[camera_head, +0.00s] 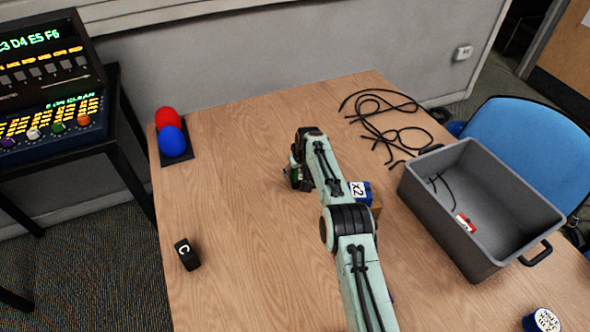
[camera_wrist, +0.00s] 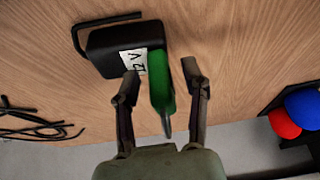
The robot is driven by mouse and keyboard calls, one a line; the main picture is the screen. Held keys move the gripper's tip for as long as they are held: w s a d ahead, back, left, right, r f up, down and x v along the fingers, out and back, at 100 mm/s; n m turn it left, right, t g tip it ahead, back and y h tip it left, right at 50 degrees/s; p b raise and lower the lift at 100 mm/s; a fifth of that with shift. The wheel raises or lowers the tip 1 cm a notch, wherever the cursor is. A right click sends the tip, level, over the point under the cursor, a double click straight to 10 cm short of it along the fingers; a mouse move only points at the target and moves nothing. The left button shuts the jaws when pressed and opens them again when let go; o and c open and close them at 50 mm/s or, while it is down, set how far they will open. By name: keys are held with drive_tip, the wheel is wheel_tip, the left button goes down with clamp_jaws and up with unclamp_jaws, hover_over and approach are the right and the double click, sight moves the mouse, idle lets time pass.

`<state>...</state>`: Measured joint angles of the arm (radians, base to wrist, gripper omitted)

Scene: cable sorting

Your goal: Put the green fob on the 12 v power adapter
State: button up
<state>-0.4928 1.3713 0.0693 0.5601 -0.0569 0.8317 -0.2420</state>
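The black 12 V power adapter (camera_wrist: 105,50) lies on the table in the wrist view, with a white label partly showing and its black cord bent at the far side. The green fob (camera_wrist: 162,82) stands against or just beside the labelled face; I cannot tell if it touches. A thin grey part sticks out of its near end. My gripper (camera_wrist: 160,75) is open, with one finger on each side of the fob and a visible gap to each. In the head view a bit of green (camera_head: 294,174) shows beside my wrist; my arm hides most of the adapter.
A blue item marked X2 (camera_head: 360,190) stands right of my arm. A grey bin (camera_head: 480,262) is farther right, with black cables (camera_head: 385,120) behind. A black C block (camera_head: 187,254) is at left, and red and blue domes (camera_head: 170,130) at back left. The table's left middle is clear.

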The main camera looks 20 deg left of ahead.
drive_tip(key=shift+s+d+r, duration=0.1)
drive_tip(key=shift+r, duration=0.5)
drive_tip(key=v, duration=1.1)
drive_tip(key=shift+d, duration=0.15)
drive_tip(key=s+d+r+m+g+h, duration=0.1)
drive_tip(key=s+d+r+m, duration=0.1)
drive_tip(key=s+d+r, duration=0.55)
drive_tip(key=s+d+r+m+g+h, duration=0.15)
drive_tip(key=s+d+r, duration=0.25)
drive_tip(key=s+d, duration=0.7)
drive_tip(key=s+d+f+m, duration=0.1)
drive_tip(key=s+d, duration=0.3)
drive_tip(key=s, duration=0.5)
drive_tip(key=s+d+f+m, duration=0.1)
drive_tip(key=s+d+m, duration=0.2)
drive_tip(key=s, duration=0.7)
drive_tip(key=shift+d+f+g, duration=0.4)
drive_tip(key=shift+d+g, duration=0.05)
drive_tip(key=shift+d, duration=0.65)
